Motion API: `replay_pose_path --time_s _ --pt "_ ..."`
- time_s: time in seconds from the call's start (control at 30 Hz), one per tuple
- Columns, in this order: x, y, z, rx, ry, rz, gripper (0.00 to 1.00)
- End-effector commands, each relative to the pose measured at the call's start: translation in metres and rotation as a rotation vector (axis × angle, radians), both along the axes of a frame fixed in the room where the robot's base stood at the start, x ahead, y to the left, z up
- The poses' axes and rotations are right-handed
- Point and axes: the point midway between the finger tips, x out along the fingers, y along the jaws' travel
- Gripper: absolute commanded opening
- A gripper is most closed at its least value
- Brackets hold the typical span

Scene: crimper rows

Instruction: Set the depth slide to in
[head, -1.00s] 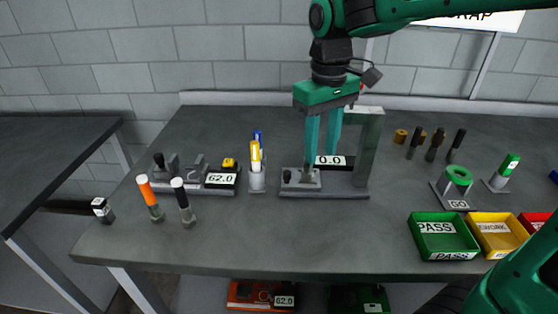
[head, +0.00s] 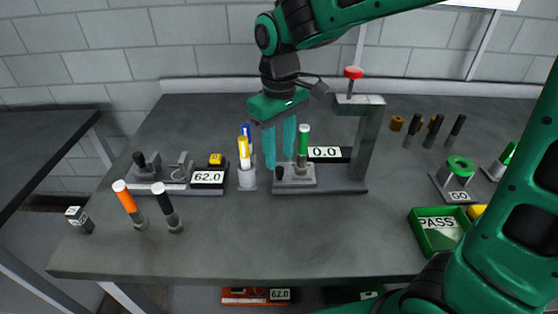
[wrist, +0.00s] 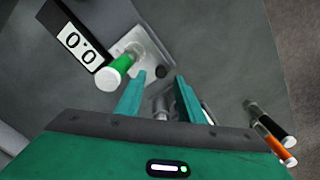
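The test fixture (head: 325,186) has a grey base, a column and a display reading 0.0 (head: 325,153). A small black knob (head: 279,173) stands at the left of its block; I take it for the depth slide, though no label shows which way is in. A green-topped piece (head: 304,140) stands upright in the block, right of the knob. My gripper (head: 280,161) is open and empty, its fingers just above the knob. In the wrist view, the knob (wrist: 161,72) shows beyond and between the open fingertips (wrist: 158,85); contact is not visible.
A red-topped plunger (head: 353,73) rises over the fixture. Orange (head: 126,197) and black (head: 166,205) handled tools stand front left. A green PASS bin (head: 438,232) is at right. The front middle bench is clear.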

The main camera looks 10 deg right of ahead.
Motion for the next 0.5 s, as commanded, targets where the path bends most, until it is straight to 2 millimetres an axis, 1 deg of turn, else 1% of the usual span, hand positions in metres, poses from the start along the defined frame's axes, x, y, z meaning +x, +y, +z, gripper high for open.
replay_pose_path --time_s 0.03,0.1,0.2,0.33,0.5 --pt "-0.001 0.000 -0.008 -0.002 0.002 0.000 0.35" --pt "-0.001 0.000 -0.018 -0.002 0.002 0.000 0.35" --pt "0.000 0.000 -0.027 -0.001 0.002 0.000 0.35" --pt "0.000 0.000 -0.033 0.000 0.000 0.000 0.35" --pt "0.000 0.000 -0.035 0.001 -0.001 0.000 0.35"
